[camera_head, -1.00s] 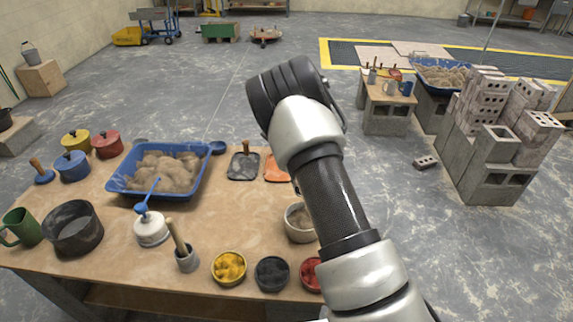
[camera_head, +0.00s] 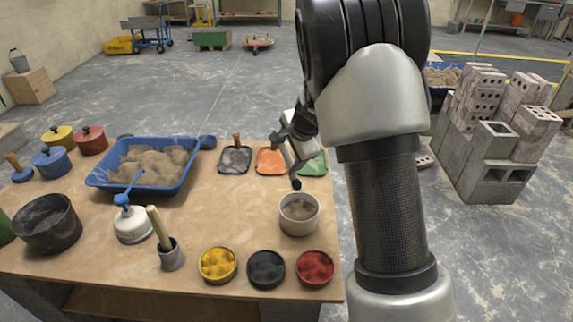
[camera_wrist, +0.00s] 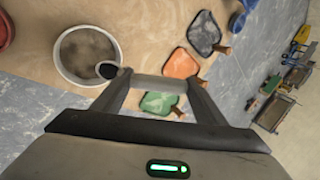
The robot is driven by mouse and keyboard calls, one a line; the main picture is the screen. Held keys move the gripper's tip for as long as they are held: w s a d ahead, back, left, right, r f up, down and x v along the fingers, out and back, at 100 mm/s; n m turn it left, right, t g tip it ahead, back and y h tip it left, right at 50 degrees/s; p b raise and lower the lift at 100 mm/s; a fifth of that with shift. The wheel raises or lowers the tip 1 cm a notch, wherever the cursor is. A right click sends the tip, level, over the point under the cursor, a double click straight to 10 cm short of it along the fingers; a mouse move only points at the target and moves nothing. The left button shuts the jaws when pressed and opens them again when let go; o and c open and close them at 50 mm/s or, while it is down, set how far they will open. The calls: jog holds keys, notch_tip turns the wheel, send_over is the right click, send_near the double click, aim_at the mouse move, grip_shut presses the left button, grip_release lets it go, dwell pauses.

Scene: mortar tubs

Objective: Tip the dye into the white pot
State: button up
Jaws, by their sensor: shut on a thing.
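The white pot (camera_head: 299,214) stands at the right side of the table, with greyish-brown material inside. It also shows in the wrist view (camera_wrist: 87,56). My gripper (camera_head: 290,148) is shut on a small scoop (camera_head: 296,184), whose handle (camera_wrist: 160,84) lies between the fingers. The scoop's bowl (camera_wrist: 107,70) looks dark inside and is over the pot's near rim in the wrist view. I cannot tell how far it is tilted. Bowls of yellow (camera_head: 217,264), black (camera_head: 266,269) and red (camera_head: 315,268) powder stand along the front edge.
Grey (camera_head: 235,159), orange (camera_head: 271,161) and green (camera_head: 314,164) trowel-like boards lie behind the pot. A blue tub (camera_head: 185,180) of sand, a white canister (camera_head: 132,228) and a grey cup with a stick (camera_head: 172,258) stand to the left. Bare tabletop lies between.

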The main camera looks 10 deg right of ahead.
aim_at(292, 164)
jog(key=shift+s+d+f+b, duration=0.1)
jog(key=shift+s+f+b, duration=0.15)
jog(key=shift+b, duration=0.8)
jog(key=s+t+b, duration=0.1)
jog(key=t+b, duration=0.1)
jog(key=b, duration=0.6)
jog(key=s+d+t+y+b, duration=0.1)
jog(key=s+b, duration=0.1)
jog(key=b, duration=0.7)
jog(key=shift+r+t, duration=0.1)
jog(key=shift+t, duration=0.3)
jog(key=shift+c, duration=0.2)
jog(key=shift+s+d+r+b, duration=0.1)
jog(key=shift+s+r+b, duration=0.05)
jog(key=shift+s+b, duration=0.2)
jog(key=shift+s+d+r+t+y+b, duration=0.1)
jog(key=shift+s+d+t+y+b, duration=0.2)
jog(key=shift+s+t+b, duration=0.3)
jog(key=shift+a+r+p, duration=0.15)
jog(key=shift+p, duration=0.15)
jog(key=shift+s+d+t+y, duration=0.2)
jog(key=shift+s+t+y, duration=0.15)
jog(key=shift+t, duration=0.35)
jog(key=shift+r, duration=0.1)
